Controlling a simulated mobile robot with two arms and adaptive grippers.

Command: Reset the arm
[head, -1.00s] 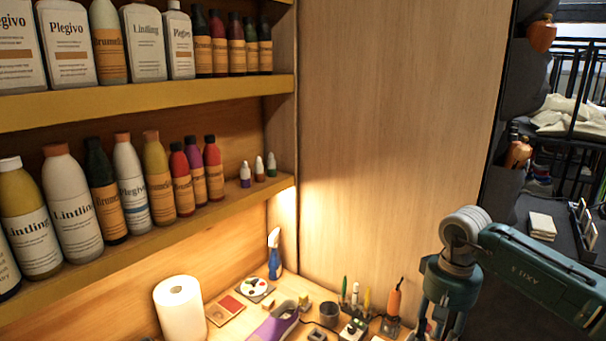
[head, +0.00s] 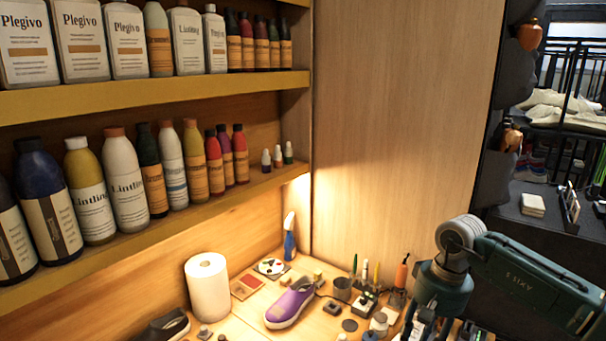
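My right arm (head: 520,275) comes in from the right and bends down at a round grey joint. Its gripper is at best partly visible near the bottom edge, and I cannot make out its fingers or whether it holds anything. My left arm and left gripper are not in view. A purple sneaker (head: 290,303) with a pale sole lies on the wooden workbench (head: 240,322), left of my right arm and apart from it.
Small tools crowd the bench by my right arm. Shelves of bottles (head: 125,185) fill the left. The wooden side panel (head: 405,120) is bare.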

